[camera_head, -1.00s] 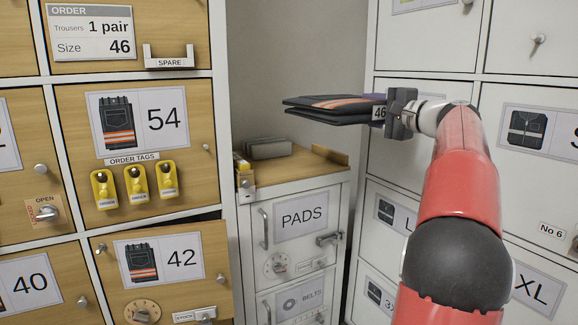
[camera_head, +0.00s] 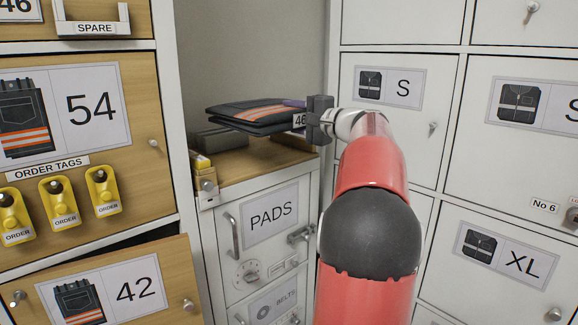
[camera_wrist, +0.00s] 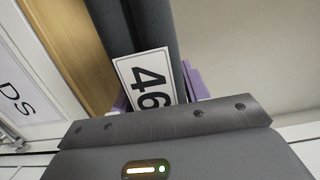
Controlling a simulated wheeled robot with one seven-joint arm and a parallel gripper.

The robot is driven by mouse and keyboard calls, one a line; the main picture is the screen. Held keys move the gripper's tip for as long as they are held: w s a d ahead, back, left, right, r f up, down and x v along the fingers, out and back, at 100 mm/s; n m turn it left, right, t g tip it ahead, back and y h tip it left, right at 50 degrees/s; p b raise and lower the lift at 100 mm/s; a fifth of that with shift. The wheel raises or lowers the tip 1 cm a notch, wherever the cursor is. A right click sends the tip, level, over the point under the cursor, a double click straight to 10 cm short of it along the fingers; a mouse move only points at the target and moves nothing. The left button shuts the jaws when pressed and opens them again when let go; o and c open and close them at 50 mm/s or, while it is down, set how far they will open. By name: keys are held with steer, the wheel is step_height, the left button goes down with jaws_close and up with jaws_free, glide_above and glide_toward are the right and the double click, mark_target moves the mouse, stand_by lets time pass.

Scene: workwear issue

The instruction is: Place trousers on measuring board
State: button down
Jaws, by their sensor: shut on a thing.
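The folded dark trousers (camera_head: 258,113) with an orange stripe are held out level, at the left of my gripper (camera_head: 318,119). My gripper is shut on their edge, by the white tag marked 46. The trousers are above the wooden top of the PADS cabinet, and I cannot tell the gap beneath them. In the wrist view the dark trousers (camera_wrist: 141,25) and the 46 tag (camera_wrist: 148,80) stick out beyond my gripper (camera_wrist: 170,120), with something purple beside them. I cannot make out a measuring board for certain in these views.
The PADS cabinet (camera_head: 270,218) has a wooden top (camera_head: 234,175) with a grey block (camera_head: 216,139) at its back left. The door marked 42 (camera_head: 118,290) stands ajar. Yellow order tags (camera_head: 58,202) hang on the 54 door. White lockers (camera_head: 398,105) stand close at the right.

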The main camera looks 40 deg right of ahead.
step_height(320, 180, down, 11)
steer(key=b, duration=0.1)
steer(key=shift+b, duration=0.35)
steer(key=shift+f, duration=0.25)
steer(key=c, duration=0.7)
jaws_free()
steer(key=shift+f, duration=0.1)
steer(key=v, duration=1.2)
steer(key=shift+b, duration=0.35)
steer(key=shift+s, duration=0.1)
